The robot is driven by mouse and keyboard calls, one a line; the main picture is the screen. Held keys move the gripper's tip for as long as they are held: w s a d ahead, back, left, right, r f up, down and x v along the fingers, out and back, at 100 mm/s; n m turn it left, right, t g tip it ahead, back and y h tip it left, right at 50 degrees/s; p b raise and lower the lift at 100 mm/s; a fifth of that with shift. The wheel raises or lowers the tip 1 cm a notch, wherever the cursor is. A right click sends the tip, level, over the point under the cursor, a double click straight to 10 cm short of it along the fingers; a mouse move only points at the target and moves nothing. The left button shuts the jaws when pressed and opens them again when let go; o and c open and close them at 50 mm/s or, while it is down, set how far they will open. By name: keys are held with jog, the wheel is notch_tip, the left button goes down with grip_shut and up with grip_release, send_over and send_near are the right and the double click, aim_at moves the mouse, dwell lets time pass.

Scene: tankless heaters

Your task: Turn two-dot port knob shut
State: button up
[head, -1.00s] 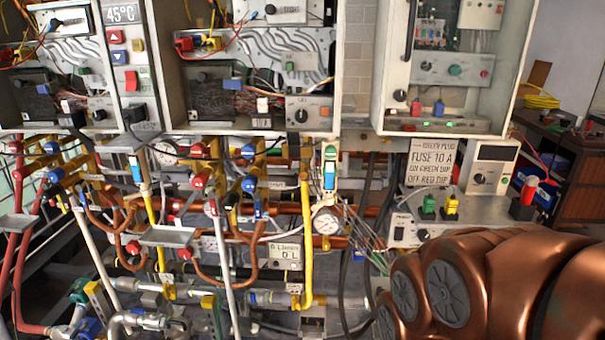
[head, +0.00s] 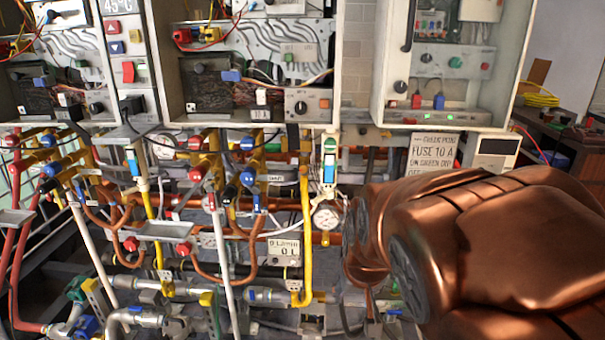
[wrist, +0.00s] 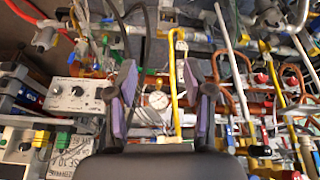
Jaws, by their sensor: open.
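My gripper (wrist: 160,88) is open and empty in the wrist view, its two purple-padded fingers wide apart. A round pressure gauge (wrist: 158,100) and a yellow pipe (wrist: 178,75) show between the fingers, beyond them; neither is touched. In the head view my copper arm covers the lower right and my gripper is out of sight. The valve knobs below the heaters include a blue knob (head: 248,179), a red knob (head: 194,177) and a red knob (head: 131,244). No two-dot mark can be read, so I cannot tell which knob is the two-dot one.
The gauge (head: 325,217) and yellow pipe (head: 306,240) stand left of my arm. Dense pipes and white rods (head: 222,255) crowd the area. A grey box with dials (wrist: 75,94) is at the wrist view's left. A sign (head: 433,152) hangs above my arm.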

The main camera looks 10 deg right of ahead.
jog(key=w+r+t+h+b, duration=0.3)
jog(key=w+t, duration=0.4)
jog(key=w, duration=1.6)
jog(key=n+t+b, duration=0.1)
jog(key=n+t, duration=0.1)
jog(key=t, duration=0.4)
send_near(303, 169)
jog(key=a+x, duration=0.1)
jog(key=x, duration=0.2)
jog(key=shift+h, duration=0.3)
jog(key=shift+d+p+x, duration=0.15)
jog(key=shift+p+x, duration=0.35)
jog(key=shift+x, duration=1.5)
jog(key=shift+d+p+x, duration=0.15)
jog(key=shift+p+x, duration=0.35)
jog(key=shift+x, duration=1.5)
grip_shut()
